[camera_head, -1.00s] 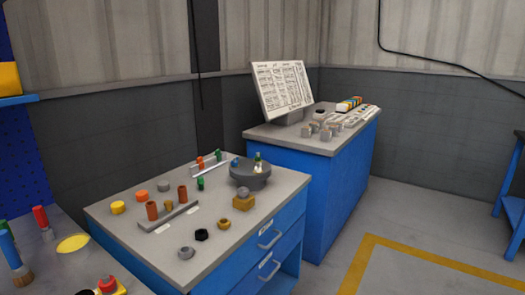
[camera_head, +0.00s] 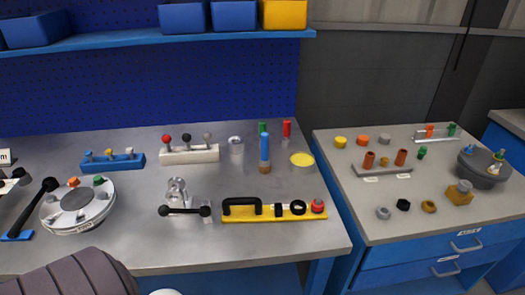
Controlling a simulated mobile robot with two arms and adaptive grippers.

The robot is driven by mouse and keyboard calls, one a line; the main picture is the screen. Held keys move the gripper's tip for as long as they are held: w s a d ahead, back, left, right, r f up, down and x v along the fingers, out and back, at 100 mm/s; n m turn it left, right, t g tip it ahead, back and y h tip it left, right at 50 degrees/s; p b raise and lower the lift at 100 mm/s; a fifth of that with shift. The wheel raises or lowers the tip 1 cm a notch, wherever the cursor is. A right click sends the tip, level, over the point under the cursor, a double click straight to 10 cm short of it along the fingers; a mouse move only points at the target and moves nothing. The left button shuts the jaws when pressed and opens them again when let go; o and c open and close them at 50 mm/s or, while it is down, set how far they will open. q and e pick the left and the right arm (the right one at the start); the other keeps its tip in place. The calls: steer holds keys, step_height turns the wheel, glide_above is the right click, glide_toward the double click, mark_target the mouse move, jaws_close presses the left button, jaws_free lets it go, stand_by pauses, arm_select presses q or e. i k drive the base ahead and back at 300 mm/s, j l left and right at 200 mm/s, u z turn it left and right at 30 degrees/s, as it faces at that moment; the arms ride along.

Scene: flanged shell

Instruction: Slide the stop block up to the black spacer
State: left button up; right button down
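A yellow base (camera_head: 262,216) lies near the front right of the grey workbench. It carries a black arched handle (camera_head: 241,204), a small black piece (camera_head: 279,210), a black-and-white round piece (camera_head: 299,208) and a red knob (camera_head: 318,205) at its right end. The small black piece stands apart from the round piece, with yellow showing between them. I cannot tell for sure which parts are the stop block and the black spacer. Neither gripper is in view.
A grey clamp with a black-ended bar (camera_head: 184,210) stands left of the yellow base. A brush with a blue handle (camera_head: 265,150) stands behind it. A round flanged part (camera_head: 78,208) is at left. A cabinet top (camera_head: 375,229) with loose parts is at right.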

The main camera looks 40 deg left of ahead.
mark_target(278, 211)
steer(key=j+u, duration=0.1)
steer(key=u, duration=0.95)
steer(key=k+j, duration=0.05)
